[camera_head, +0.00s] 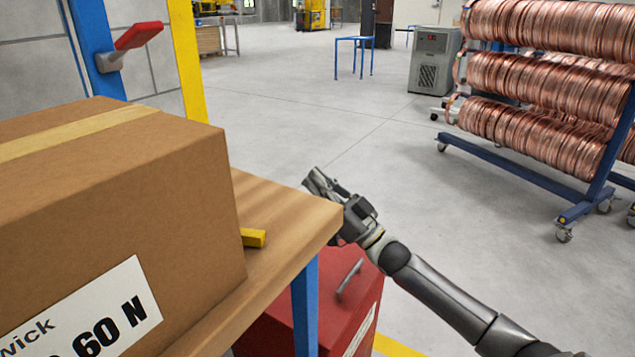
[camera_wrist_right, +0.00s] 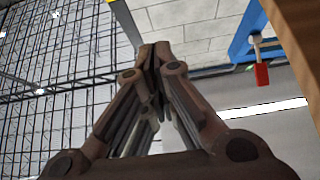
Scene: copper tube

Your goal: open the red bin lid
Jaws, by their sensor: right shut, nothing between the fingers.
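The red bin (camera_head: 318,310) stands on the floor beside the table, partly hidden by the tabletop and a blue leg. Its red lid (camera_head: 338,290) looks closed and carries a grey bar handle (camera_head: 350,279). My right gripper (camera_head: 312,180) is above the bin's far side, beside the table corner, pointing up and to the left, away from the handle. In the right wrist view its fingers (camera_wrist_right: 154,55) are together at the tips with nothing between them. My left gripper is in neither view.
A large cardboard box (camera_head: 190,190) sits on the wooden table (camera_head: 290,212), with a small yellow piece (camera_head: 254,238) beside it. A rack of copper coils (camera_head: 540,90) stands at the right. The floor between is clear. A red-handled part (camera_head: 138,36) is on the blue post.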

